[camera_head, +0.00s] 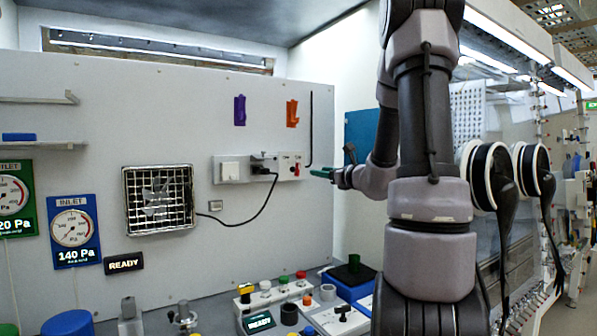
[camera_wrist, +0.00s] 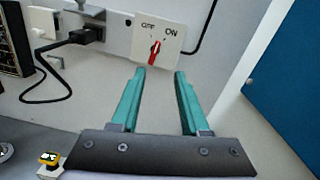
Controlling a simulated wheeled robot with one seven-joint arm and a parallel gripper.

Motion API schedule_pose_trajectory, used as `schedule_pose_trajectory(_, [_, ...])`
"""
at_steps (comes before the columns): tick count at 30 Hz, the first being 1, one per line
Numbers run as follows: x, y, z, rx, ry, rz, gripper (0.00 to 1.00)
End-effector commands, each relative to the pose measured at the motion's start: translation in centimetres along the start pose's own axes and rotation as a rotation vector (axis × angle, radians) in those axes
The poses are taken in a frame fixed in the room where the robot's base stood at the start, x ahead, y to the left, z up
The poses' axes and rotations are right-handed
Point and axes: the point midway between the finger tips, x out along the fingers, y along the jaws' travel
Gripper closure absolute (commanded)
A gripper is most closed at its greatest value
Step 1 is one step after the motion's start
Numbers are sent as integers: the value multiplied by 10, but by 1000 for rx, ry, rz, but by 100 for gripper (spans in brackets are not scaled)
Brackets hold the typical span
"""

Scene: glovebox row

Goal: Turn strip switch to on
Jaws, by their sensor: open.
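The strip switch is a red knob (camera_wrist: 154,50) on a white plate marked OFF on the left and ON on the right. The knob stands nearly upright, its top leaning slightly right; which mark it points to is hard to tell. In the head view the red knob (camera_head: 297,168) sits at the right end of the wall strip. My gripper (camera_wrist: 160,72) is open and empty, its teal fingers pointing at the plate, with the knob just beyond the tips and between their lines. In the head view my gripper (camera_head: 316,172) is just right of the switch.
A black plug (camera_wrist: 88,33) with a looping cable sits in the strip left of the switch. A white rocker plate (camera_head: 230,171) is further left. A fan grille (camera_head: 158,199) is on the wall. Buttons and a blue box (camera_head: 350,286) stand on the bench below.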

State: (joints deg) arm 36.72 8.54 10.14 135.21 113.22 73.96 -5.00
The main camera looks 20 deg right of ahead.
Motion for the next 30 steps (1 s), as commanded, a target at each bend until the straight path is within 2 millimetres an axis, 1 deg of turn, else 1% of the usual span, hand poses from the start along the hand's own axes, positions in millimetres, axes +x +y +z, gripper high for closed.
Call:
schedule_pose_trajectory(1, [-2,4,2,85,5,-11,55])
schedule_pose_trajectory(4, [-4,8,2,217,12,-28,55])
schedule_pose_trajectory(7, [-3,9,2,280,14,-37,55])
schedule_pose_trajectory(10, [3,9,1,296,15,-37,55])
schedule_pose_trajectory(14, [23,9,1,295,14,-36,55])
schedule_pose_trajectory(21, [69,7,0,293,14,-36,55])
schedule_pose_trajectory(24, [85,7,0,292,14,-36,55])
schedule_pose_trajectory(27, [95,6,0,292,13,-37,55])
schedule_pose_trajectory(30, [101,6,0,291,14,-37,55])
